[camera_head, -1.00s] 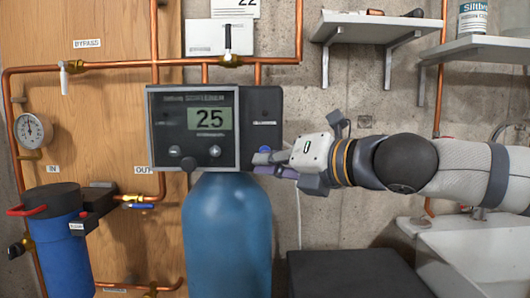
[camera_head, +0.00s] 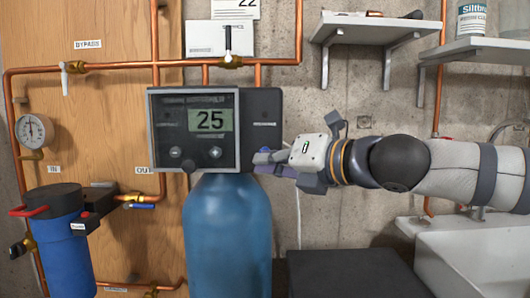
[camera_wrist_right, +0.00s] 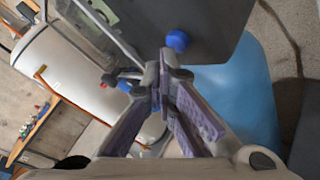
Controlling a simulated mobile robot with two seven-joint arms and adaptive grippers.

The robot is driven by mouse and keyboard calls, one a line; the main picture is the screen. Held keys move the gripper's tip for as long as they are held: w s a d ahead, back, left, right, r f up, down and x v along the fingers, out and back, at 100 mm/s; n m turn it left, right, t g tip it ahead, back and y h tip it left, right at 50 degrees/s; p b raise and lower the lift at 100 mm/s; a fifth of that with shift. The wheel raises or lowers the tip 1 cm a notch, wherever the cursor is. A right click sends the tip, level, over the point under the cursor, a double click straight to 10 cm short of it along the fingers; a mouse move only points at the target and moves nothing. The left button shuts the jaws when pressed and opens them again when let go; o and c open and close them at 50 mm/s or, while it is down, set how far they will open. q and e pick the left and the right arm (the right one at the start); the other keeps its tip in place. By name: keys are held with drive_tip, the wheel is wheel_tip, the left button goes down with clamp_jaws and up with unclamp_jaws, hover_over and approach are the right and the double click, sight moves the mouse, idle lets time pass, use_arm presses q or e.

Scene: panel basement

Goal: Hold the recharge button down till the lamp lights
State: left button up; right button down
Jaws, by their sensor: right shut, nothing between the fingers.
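The dark control box (camera_head: 195,130) sits on top of the blue tank (camera_head: 228,235), and its display reads 25. A label on its right part is too small to read surely. A round blue button (camera_wrist_right: 178,40) shows on the grey box face in the right wrist view; I take it as the recharge button. My right gripper (camera_head: 257,158) is shut and empty, its fingertips at the lower right of the box. In the wrist view the fingertips (camera_wrist_right: 166,65) are just below the button; I cannot tell whether they touch. I cannot make out a lit lamp. My left gripper is out of view.
Copper pipes (camera_head: 110,64) run over the wooden board at the left, with a gauge (camera_head: 35,130) and a blue filter (camera_head: 62,245). Shelves (camera_head: 375,28) hang at the upper right. A white sink (camera_head: 475,250) stands at the lower right.

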drive_tip(key=shift+w, duration=0.45)
idle(1.5)
drive_tip(key=shift+s+f, duration=0.1)
drive_tip(key=shift+f, duration=0.05)
idle(1.7)
drive_tip(key=shift+s, duration=0.75)
drive_tip(key=s, duration=0.5)
drive_tip(key=shift+p, duration=0.4)
